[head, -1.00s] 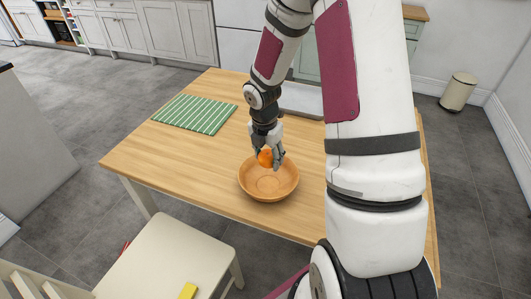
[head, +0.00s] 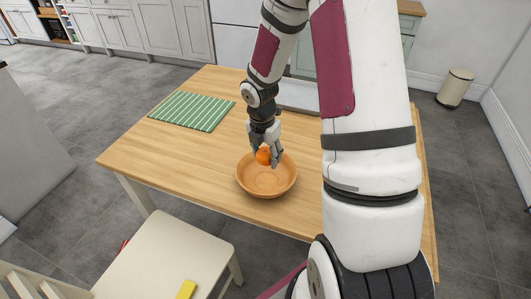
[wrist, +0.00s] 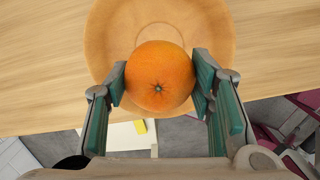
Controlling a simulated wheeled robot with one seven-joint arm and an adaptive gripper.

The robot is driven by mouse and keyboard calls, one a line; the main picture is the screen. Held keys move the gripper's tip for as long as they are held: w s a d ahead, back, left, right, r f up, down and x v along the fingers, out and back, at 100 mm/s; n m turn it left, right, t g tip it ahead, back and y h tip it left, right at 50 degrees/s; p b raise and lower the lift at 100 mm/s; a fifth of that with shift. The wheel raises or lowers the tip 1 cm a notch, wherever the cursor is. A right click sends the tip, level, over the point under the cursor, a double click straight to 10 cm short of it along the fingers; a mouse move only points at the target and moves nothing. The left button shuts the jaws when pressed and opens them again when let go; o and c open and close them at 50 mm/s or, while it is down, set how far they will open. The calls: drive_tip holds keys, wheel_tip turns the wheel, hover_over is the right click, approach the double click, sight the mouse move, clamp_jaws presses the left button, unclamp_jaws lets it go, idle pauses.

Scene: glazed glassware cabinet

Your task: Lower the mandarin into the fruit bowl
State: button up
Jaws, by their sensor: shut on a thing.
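The orange mandarin (head: 263,156) is held between the fingers of my gripper (head: 266,153). In the wrist view the mandarin (wrist: 159,78) sits between two green-padded fingertips, and my gripper (wrist: 160,82) is shut on it. The fruit bowl (head: 268,188) is a round, shallow wooden bowl on the table. The mandarin is over the far part of the bowl in the head view; I cannot tell its exact height above the bowl's floor. In the wrist view the bowl (wrist: 110,30) lies behind the mandarin, which hides part of its inside.
The wooden table (head: 205,158) has free room left of the bowl. A green striped mat (head: 192,110) lies at its far left. A grey tray-like object (head: 298,96) is partly hidden behind my arm. A cream chair (head: 175,258) with a yellow item (head: 187,290) stands at the near side.

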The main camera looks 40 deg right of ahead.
drive_tip(key=b, duration=0.3)
hover_over(266, 181)
drive_tip(key=shift+a+f, duration=0.1)
drive_tip(key=shift+f, duration=2.45)
drive_tip(key=shift+f+b, duration=1.65)
drive_tip(key=shift+f, duration=0.85)
drive_tip(key=o, duration=1.3)
drive_tip(key=shift+c, duration=0.2)
